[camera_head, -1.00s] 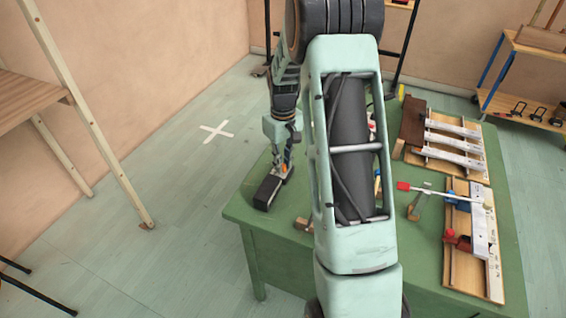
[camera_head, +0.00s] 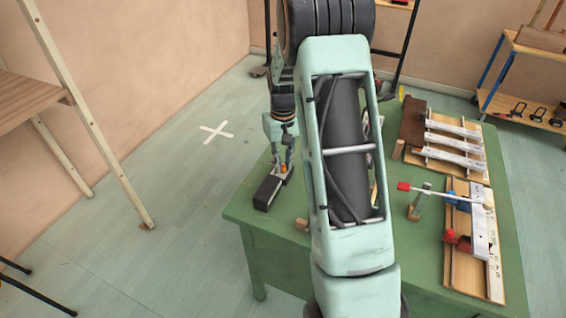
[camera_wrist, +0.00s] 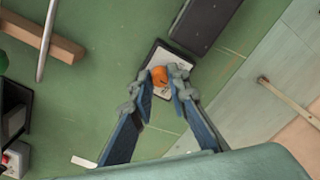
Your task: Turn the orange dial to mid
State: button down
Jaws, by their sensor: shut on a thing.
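The orange dial (camera_wrist: 160,75) sits on a light plate (camera_wrist: 160,56) at one end of a black box (camera_wrist: 205,20) in the wrist view. In the head view the dial (camera_head: 284,168) shows small at the far end of the black box (camera_head: 267,193), near the green table's left edge. My gripper (camera_wrist: 162,77) is over the plate with its fingertips on either side of the dial, shut on it. In the head view my gripper (camera_head: 284,165) points down at the dial. The dial's pointer mark is too small to read.
The green table (camera_head: 400,255) bears white bars on wooden boards (camera_head: 455,145) at right and a red-tipped mallet (camera_head: 404,187). A wooden block with a rod (camera_wrist: 45,38) lies left in the wrist view. My arm hides the table's middle.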

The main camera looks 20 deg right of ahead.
aim_at(283, 166)
jog(key=c, duration=1.8)
grip_release()
jog(key=shift+c, duration=0.2)
jog(key=shift+r, duration=0.1)
notch_tip(283, 166, up, 12)
